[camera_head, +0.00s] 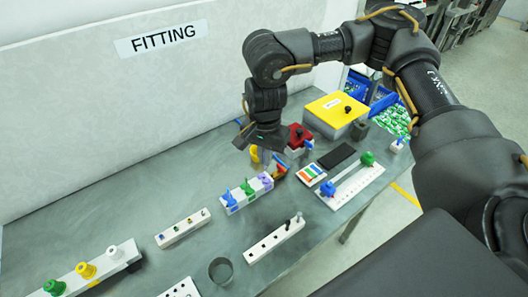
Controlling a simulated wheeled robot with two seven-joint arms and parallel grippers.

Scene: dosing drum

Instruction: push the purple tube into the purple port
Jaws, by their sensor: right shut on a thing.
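A white block (232,207) stands on the table below my right gripper, with a blue piece (229,199) and a green piece (247,187) upright in it. A small purple piece (265,179), which looks like the purple tube, is at the right end of this block, just under my right gripper (267,163). My right gripper points down and is shut on it. The purple port is not clearly visible beneath the tube, so I cannot tell how deep the tube sits. My left gripper is not in view.
A red block (298,137) and a yellow-topped box (337,109) stand behind and right. A white rack (352,187) with blue and green knobs is to the right. White strips (183,228) (275,240) and a dark ring (220,270) are in front. A wall panel rises behind.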

